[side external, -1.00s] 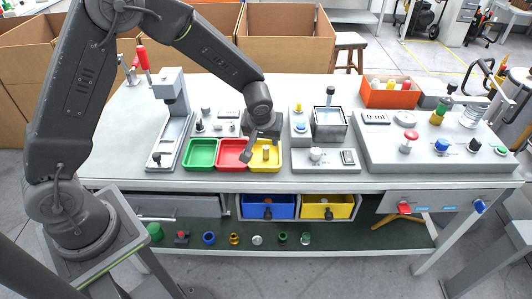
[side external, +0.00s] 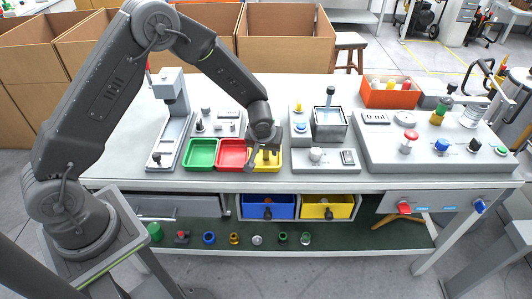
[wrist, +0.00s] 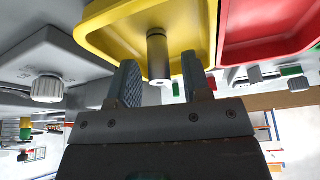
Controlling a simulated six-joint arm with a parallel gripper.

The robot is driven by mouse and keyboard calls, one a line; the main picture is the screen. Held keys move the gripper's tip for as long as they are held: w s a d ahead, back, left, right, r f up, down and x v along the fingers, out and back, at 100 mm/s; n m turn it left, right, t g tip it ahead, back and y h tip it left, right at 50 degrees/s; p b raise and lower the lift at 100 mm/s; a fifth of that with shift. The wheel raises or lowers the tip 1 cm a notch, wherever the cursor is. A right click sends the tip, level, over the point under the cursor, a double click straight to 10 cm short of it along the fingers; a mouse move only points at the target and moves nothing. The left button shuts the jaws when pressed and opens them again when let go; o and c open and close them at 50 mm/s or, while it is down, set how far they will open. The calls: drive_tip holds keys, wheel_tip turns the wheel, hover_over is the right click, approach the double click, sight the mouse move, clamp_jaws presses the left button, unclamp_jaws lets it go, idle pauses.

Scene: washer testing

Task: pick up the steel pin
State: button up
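A steel pin (wrist: 158,58), a small grey cylinder, stands in the yellow tray (wrist: 95,25) in the wrist view. My gripper (wrist: 161,76) is open, with one finger to each side of the pin. The pin's near end reaches down between the fingertips, and gaps show on both sides of it. In the side view my gripper (side external: 265,161) is over the yellow tray (side external: 279,166) and largely hides the pin there.
The red tray (side external: 231,166) and the green tray (side external: 200,154) sit left of the yellow one. A press stand (side external: 174,92) is further left. A grey panel with a white knob (side external: 316,155) is close on the right.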

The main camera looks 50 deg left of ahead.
clamp_jaws()
idle(0.3)
